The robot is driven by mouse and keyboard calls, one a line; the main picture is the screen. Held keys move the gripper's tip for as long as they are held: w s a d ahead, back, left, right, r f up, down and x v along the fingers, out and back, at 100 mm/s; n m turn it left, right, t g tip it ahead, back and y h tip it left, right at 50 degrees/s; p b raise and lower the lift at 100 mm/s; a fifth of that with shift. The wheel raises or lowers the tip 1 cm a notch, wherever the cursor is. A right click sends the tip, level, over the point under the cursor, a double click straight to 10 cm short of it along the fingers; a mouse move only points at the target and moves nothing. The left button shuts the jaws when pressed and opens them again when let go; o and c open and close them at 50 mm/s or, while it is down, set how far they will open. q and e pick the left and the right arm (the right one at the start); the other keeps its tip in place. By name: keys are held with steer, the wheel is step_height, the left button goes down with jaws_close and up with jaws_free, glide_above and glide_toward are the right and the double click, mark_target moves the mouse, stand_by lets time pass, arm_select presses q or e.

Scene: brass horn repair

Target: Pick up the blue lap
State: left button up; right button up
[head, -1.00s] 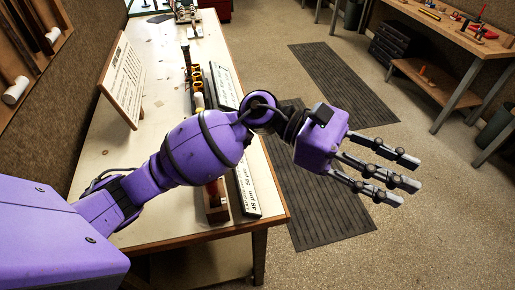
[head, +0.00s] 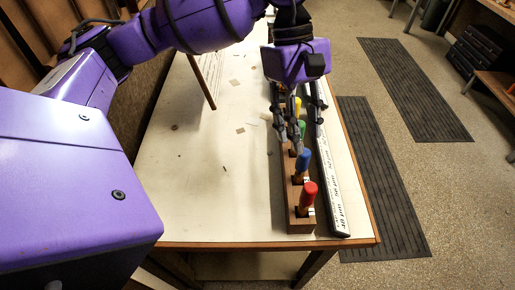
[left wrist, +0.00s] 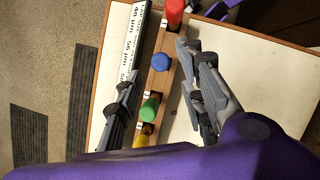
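The blue lap (head: 303,160) stands upright in a wooden rack (head: 301,222) near the table's front right corner. A red lap (head: 309,193) is in front of it, and a green lap (head: 301,128) and a yellow lap (head: 297,105) are behind it. My left gripper (head: 303,125) points down over the rack, fingers spread and empty. In the left wrist view the blue lap (left wrist: 161,62) shows from above, between and slightly beyond the open fingers (left wrist: 158,66). I see no contact with it. My right gripper is out of view.
A labelled black-and-white strip (head: 337,205) runs along the rack's right side. The pale tabletop (head: 205,190) left of the rack is mostly clear, with small scraps. Dark mats (head: 385,190) lie on the floor to the right.

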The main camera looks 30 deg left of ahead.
mark_target(305, 157)
arm_select(q)
steer(key=p+x, duration=0.1)
steer(key=x, duration=0.5)
steer(key=shift+w+f, duration=0.15)
steer(key=shift+f, duration=0.1)
steer(key=shift+d+f, duration=0.1)
steer(key=shift+f, duration=0.4)
steer(key=shift+r, duration=0.1)
jaws_close()
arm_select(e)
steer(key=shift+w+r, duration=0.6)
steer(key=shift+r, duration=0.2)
